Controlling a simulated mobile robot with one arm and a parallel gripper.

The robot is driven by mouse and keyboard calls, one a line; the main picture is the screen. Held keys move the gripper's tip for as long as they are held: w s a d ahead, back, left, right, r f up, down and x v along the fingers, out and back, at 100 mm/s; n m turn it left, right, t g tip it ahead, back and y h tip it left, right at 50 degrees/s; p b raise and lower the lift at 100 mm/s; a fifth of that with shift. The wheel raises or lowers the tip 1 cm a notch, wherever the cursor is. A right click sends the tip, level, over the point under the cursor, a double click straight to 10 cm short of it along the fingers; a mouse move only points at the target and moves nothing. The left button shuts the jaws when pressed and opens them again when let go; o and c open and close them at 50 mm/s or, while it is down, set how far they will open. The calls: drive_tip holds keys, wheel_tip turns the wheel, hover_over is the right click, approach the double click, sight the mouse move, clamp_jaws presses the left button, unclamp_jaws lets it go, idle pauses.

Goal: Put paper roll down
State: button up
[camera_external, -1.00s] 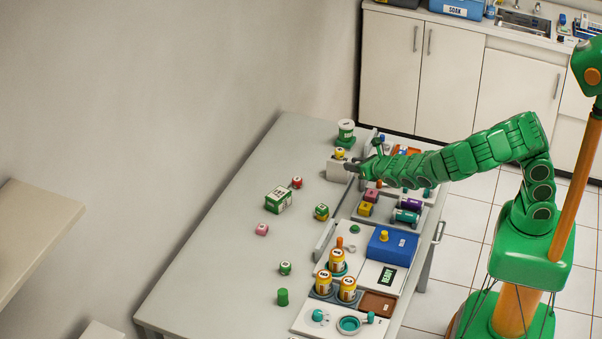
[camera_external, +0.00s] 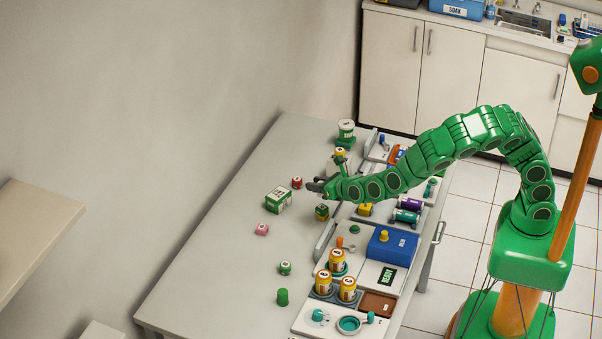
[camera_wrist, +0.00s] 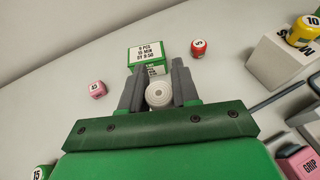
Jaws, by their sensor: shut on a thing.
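The paper roll (camera_wrist: 159,94) shows in the wrist view as a white round end with rings, between the two grey fingers. My gripper (camera_wrist: 157,76) is shut on it. In the external view my gripper (camera_external: 315,187) is over the open grey table (camera_external: 215,255), just right of the green and white box (camera_external: 278,200). The roll cannot be made out there. I cannot tell whether the roll touches the table. The box also shows beyond the fingertips in the wrist view (camera_wrist: 162,50).
A pink piece (camera_external: 262,229) lies left. Trays line the right side. The table's left side is largely clear.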

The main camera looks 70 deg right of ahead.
drive_tip(key=w+a+m+h, duration=0.1)
drive_tip(key=w, duration=0.7)
drive_tip(key=m+g+h, duration=0.6)
drive_tip(key=m, duration=0.1)
hover_over(293, 161)
drive_tip(key=f, duration=0.1)
drive_tip(key=shift+s+f, duration=0.1)
drive_tip(key=shift+f, duration=4.65)
drive_tip(key=shift+f, duration=0.15)
drive_tip(key=o, duration=1)
